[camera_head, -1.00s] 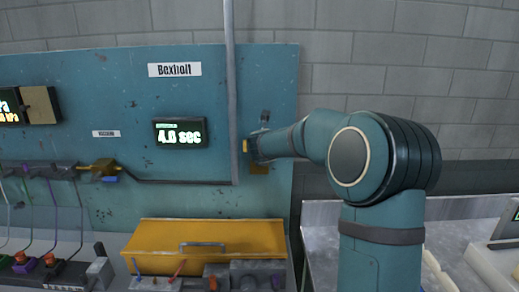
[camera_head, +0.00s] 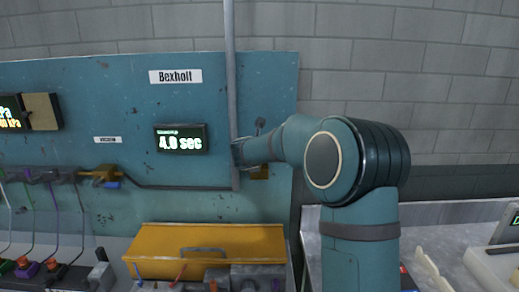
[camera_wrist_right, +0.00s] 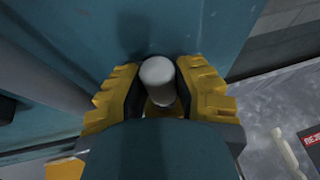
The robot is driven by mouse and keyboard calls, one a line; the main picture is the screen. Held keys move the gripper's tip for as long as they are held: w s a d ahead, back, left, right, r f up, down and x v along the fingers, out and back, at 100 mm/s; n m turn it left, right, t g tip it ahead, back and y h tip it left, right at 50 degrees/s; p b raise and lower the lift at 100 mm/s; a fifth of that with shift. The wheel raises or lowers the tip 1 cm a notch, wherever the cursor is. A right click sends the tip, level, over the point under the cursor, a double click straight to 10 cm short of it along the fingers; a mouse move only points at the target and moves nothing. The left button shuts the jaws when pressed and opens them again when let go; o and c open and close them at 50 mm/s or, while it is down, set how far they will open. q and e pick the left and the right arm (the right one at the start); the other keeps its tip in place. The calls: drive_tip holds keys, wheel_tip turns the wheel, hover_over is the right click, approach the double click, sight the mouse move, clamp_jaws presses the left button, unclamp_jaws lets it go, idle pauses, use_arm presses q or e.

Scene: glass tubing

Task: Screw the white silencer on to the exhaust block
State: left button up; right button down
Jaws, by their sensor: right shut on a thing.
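My right gripper (camera_wrist_right: 158,82) is shut on the white silencer (camera_wrist_right: 158,74), a smooth rounded cylinder between the two yellow-and-black fingers. A brass-coloured surface (camera_wrist_right: 158,108) shows just below it, and I cannot tell whether they touch. In the head view my right gripper (camera_head: 240,153) is close to the blue panel beside the vertical grey pipe, and the silencer is hidden there. A brass-coloured block (camera_head: 260,173), possibly the exhaust block, sits on the panel just below and right of the gripper, partly covered by my wrist. My left gripper is not in view.
The grey pipe (camera_head: 231,80) runs down the blue panel (camera_head: 100,85) close to my gripper. A timer display (camera_head: 181,139) reads 4.0 sec. A yellow box (camera_head: 165,253) stands below. A brass valve with a blue part (camera_head: 104,172) is at left. A metal bench is at right.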

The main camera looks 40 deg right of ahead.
drive_tip(key=shift+r+m+g+h+p, duration=0.1)
drive_tip(key=shift+m+g+h+p, duration=1.1)
drive_tip(key=shift+m+g+p, duration=0.95)
drive_tip(key=c, duration=0.8)
unclamp_jaws()
drive_tip(key=shift+s, duration=0.1)
